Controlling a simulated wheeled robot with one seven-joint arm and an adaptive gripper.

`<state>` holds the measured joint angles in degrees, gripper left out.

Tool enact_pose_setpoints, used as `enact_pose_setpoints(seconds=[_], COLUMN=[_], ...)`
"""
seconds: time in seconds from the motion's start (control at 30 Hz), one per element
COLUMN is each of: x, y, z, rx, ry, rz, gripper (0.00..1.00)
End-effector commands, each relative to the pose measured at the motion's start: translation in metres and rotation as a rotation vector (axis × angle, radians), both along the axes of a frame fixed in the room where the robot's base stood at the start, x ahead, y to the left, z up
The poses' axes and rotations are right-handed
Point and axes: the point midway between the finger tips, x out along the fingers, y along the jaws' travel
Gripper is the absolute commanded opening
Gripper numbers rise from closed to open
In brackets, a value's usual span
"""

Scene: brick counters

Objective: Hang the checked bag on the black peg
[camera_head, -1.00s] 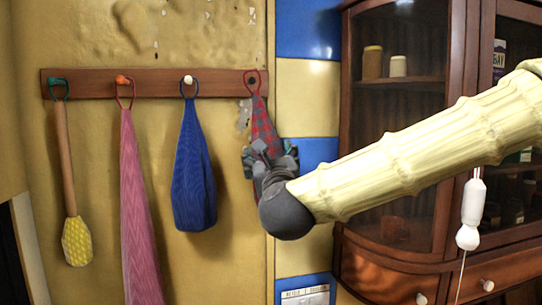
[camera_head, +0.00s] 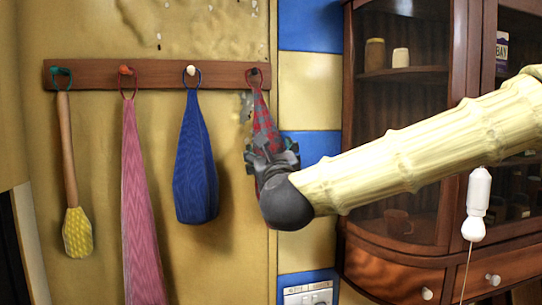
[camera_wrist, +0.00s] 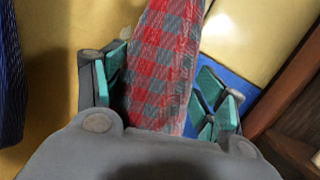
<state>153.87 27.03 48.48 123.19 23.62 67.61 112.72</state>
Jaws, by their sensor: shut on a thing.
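The checked bag (camera_head: 263,122) is red and grey-blue, narrow at the top, with a red loop at its upper end. Its loop is at the black peg (camera_head: 254,72), the rightmost peg on the wooden rail, and appears to be around it. My gripper (camera_head: 270,165) is shut on the bag below its neck and hides its lower part. In the wrist view the bag (camera_wrist: 160,65) runs up between the two teal-padded fingers.
The wooden rail (camera_head: 155,75) also carries a brush with a yellow head (camera_head: 77,232), a pink cloth (camera_head: 138,200) and a blue bag (camera_head: 196,165). A glass-fronted cabinet (camera_head: 350,170) stands to the right. A white pull cord handle (camera_head: 477,205) hangs before it.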

Motion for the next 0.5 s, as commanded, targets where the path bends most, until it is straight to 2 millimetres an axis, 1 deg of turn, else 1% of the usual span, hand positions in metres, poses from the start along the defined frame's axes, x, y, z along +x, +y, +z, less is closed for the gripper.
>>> enact_pose_setpoints(seconds=[0.37, 0.4, 0.47, 0.5], x=[-0.0001, -0.0001, -0.0001, -0.0001], y=[0.0, 0.0001, 0.0001, 0.0001], z=[0.0002, 0.0002, 0.0002, 0.0002], rx=[0.0, 0.0, 0.0, 0.0], ry=[0.0, 0.0, 0.0, 0.0], rz=[0.0, 0.0, 0.0, 0.0], gripper=[0.46, 0.74, 0.85, 0.93])
